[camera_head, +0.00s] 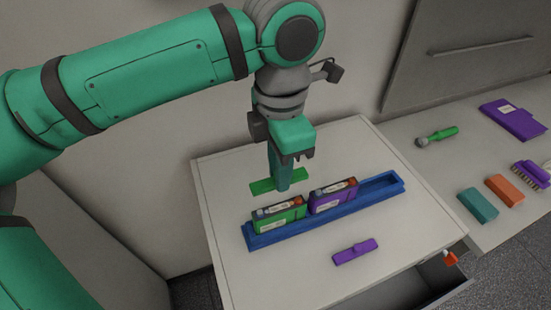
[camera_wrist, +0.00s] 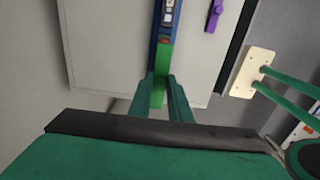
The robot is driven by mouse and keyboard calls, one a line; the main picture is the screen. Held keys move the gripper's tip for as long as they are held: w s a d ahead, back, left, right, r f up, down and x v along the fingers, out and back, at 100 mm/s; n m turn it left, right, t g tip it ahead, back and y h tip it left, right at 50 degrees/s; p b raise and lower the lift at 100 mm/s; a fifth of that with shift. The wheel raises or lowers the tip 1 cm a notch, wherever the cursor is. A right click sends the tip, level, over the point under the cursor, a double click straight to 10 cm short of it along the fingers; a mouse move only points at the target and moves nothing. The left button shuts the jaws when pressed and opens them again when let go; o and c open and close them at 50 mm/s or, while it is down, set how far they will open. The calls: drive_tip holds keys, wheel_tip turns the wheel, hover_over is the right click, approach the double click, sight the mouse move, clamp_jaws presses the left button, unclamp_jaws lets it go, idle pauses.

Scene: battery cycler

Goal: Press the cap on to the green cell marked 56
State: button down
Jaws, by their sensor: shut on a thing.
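The green cell (camera_head: 278,217) stands upright in the left part of a blue tray (camera_head: 385,187), with blue and red terminals on top. Its label is too small to read. My gripper (camera_head: 283,187) points down behind the green cell and is shut on the green cap (camera_head: 262,187), a flat bright green bar sticking out on both sides of the fingers. The cap is apart from the cell. In the wrist view, my gripper (camera_wrist: 160,85) has the green cap (camera_wrist: 158,97) between its fingers, in line with the blue tray (camera_wrist: 153,45).
A purple cell (camera_head: 333,197) stands in the tray beside the green one; the tray's right end is empty. A purple cap (camera_head: 355,251) lies on the bench in front. A side surface holds a green-handled tool (camera_head: 440,134), brush (camera_head: 532,173) and blocks (camera_head: 505,189). A drawer (camera_head: 430,280) is open.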

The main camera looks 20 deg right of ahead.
drive_tip(key=shift+s+f, duration=0.1)
drive_tip(key=shift+f, duration=3.45)
drive_tip(key=shift+f, duration=0.25)
drive_tip(key=shift+d, duration=0.1)
drive_tip(key=shift+s+f, duration=0.15)
drive_tip(key=shift+f, duration=0.2)
drive_tip(key=c, duration=1.1)
unclamp_jaws()
